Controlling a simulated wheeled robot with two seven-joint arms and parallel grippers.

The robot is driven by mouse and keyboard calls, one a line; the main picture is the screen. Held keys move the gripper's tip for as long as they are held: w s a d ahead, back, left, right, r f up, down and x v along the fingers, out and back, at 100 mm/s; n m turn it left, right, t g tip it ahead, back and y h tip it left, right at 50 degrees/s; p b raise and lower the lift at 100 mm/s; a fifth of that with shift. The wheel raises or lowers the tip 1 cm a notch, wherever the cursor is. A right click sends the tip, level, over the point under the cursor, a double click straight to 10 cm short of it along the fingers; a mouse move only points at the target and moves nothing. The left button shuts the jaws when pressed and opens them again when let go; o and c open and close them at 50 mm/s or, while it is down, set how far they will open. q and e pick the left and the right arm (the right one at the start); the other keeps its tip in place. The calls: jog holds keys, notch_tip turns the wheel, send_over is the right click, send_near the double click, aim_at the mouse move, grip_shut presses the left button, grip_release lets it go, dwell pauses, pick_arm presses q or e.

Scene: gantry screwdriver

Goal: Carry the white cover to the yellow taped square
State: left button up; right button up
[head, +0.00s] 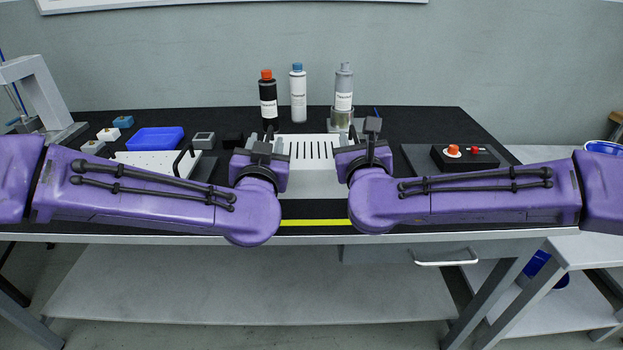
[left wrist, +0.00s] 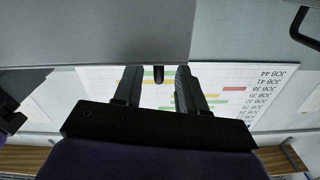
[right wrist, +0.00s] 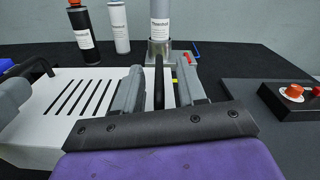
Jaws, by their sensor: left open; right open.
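The white cover (head: 305,180) sits in the middle of the bench, with a row of dark slots in its top. It also shows in the right wrist view (right wrist: 52,120). My left gripper (head: 266,143) is open at the cover's left side. A dark bar tip (left wrist: 158,75) shows between its fingers. My right gripper (head: 364,142) is open at the right side, with a black upright handle (right wrist: 158,82) between its fingers. Whether the fingers touch is unclear. Yellow tape (head: 315,222) shows as one strip near the bench's front edge; my arms hide the rest of that area.
Black (head: 267,95), white (head: 298,95) and grey (head: 344,88) bottles stand behind the cover. A blue tray (head: 155,140) and a white plate (head: 150,162) with a black handle are left. A black box with red buttons (head: 465,158) is right.

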jog(key=shift+s, duration=0.2)
pick_arm(q)
jog(key=s, duration=0.9)
jog(key=shift+s, duration=0.2)
pick_arm(e)
jog(key=s, duration=1.1)
jog(key=shift+s, duration=0.35)
